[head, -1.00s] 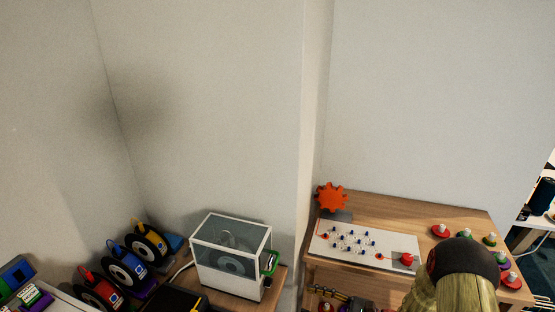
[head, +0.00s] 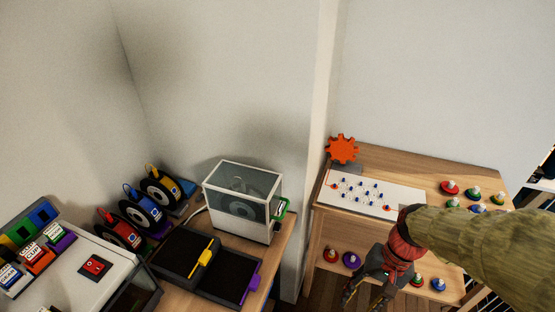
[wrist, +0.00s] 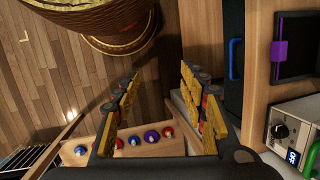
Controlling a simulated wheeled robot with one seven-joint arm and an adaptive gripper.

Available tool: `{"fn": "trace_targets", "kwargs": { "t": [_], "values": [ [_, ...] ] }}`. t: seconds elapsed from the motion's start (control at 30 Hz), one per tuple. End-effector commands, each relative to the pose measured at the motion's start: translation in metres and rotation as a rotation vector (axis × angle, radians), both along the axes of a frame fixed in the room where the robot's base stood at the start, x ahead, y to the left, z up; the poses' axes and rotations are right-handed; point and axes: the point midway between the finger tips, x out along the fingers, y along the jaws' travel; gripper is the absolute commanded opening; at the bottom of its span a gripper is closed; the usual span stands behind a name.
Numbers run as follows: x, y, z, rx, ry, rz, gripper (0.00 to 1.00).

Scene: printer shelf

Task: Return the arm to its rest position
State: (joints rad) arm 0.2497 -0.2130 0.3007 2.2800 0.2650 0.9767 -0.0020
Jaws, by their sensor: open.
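My gripper (head: 366,294) hangs in front of the wooden shelf unit (head: 325,228), fingers pointing down and left. Its sleeved arm (head: 480,245) comes in from the right edge and covers part of the unit. In the wrist view my gripper (wrist: 158,82) has its two yellow-padded fingers spread, with nothing between them.
A clear-topped box (head: 240,195) stands on the left bench, near black trays with a yellow handle (head: 203,254) and a purple handle (head: 250,283). Spools (head: 140,205) stand behind. A white pegged board (head: 370,192) and an orange gear (head: 342,149) top the shelf unit. Floor (wrist: 60,70) shows clear.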

Motion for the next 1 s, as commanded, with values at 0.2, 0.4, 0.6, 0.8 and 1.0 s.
{"fn": "trace_targets", "kwargs": {
  "t": [0.2, 0.4, 0.6, 0.8, 1.0],
  "values": [
    [-0.006, -0.015, 0.067, -0.213, -0.274, 0.194, 0.43],
    [-0.018, -0.009, 0.126, -0.321, -0.49, 0.301, 0.43],
    [-0.022, 0.007, 0.168, -0.335, -0.638, 0.335, 0.43],
    [-0.024, 0.014, 0.172, -0.329, -0.659, 0.356, 0.43],
    [-0.024, 0.014, 0.172, -0.329, -0.658, 0.355, 0.43]
  ]
}}
